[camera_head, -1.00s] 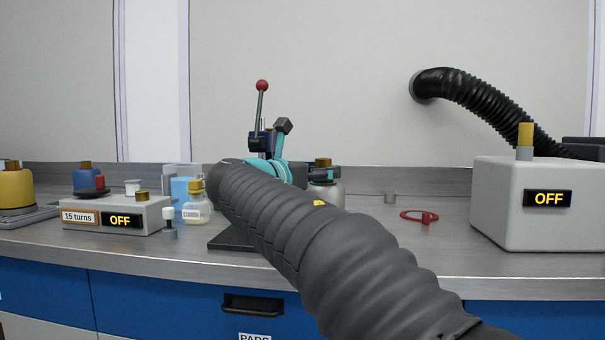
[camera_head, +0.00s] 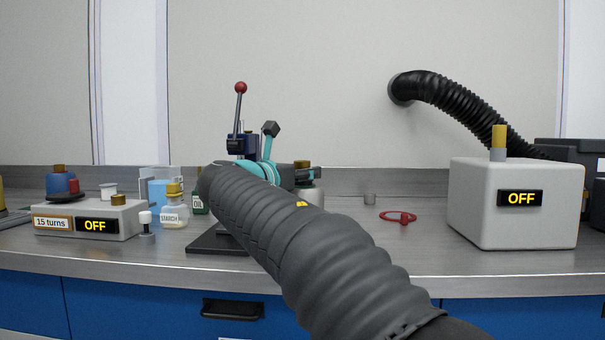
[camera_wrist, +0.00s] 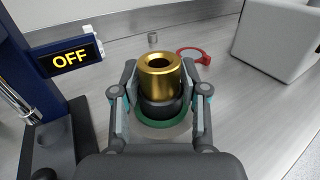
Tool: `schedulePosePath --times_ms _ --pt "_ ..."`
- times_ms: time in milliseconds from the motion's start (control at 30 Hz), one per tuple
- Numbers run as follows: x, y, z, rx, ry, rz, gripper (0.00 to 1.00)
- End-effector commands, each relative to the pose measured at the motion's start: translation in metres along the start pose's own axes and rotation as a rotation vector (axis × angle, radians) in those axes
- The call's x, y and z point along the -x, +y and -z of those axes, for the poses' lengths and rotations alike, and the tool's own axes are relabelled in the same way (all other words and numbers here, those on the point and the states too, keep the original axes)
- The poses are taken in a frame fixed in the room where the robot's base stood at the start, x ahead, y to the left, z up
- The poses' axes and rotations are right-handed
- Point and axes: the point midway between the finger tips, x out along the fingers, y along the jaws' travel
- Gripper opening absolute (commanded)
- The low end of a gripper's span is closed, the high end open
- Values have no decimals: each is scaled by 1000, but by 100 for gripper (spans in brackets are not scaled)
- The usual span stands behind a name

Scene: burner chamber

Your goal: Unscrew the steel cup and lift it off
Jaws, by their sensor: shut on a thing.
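A brass-coloured hollow cylinder with a dark collar (camera_wrist: 160,108) stands between my fingers in the wrist view, above a green ring (camera_wrist: 162,131). My gripper (camera_wrist: 160,95) is shut on this brass-topped piece, one finger on each side. In the head view its brass top (camera_head: 303,164) shows over a grey metallic vessel (camera_head: 311,194), partly hidden behind my arm. I cannot tell which part is the steel cup.
A blue lever press (camera_head: 246,143) stands close at the left. Starch (camera_head: 174,211) and oil (camera_head: 199,204) bottles and a "15 turns" unit (camera_head: 90,220) are at left.

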Motion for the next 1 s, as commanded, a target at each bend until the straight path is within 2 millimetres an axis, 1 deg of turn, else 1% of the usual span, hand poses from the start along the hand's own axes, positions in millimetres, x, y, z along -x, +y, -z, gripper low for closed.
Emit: schedulePosePath --times_ms 33,67,100,133,367,1000 --pt "0 0 -1 -1 -1 0 21" --pt "0 0 -1 -1 -1 0 13" --pt "0 0 -1 -1 -1 0 3" --pt "0 0 -1 -1 -1 0 0" --pt "0 -1 0 -1 -1 -26 0" --pt "-1 -1 -2 1 0 -498 0"
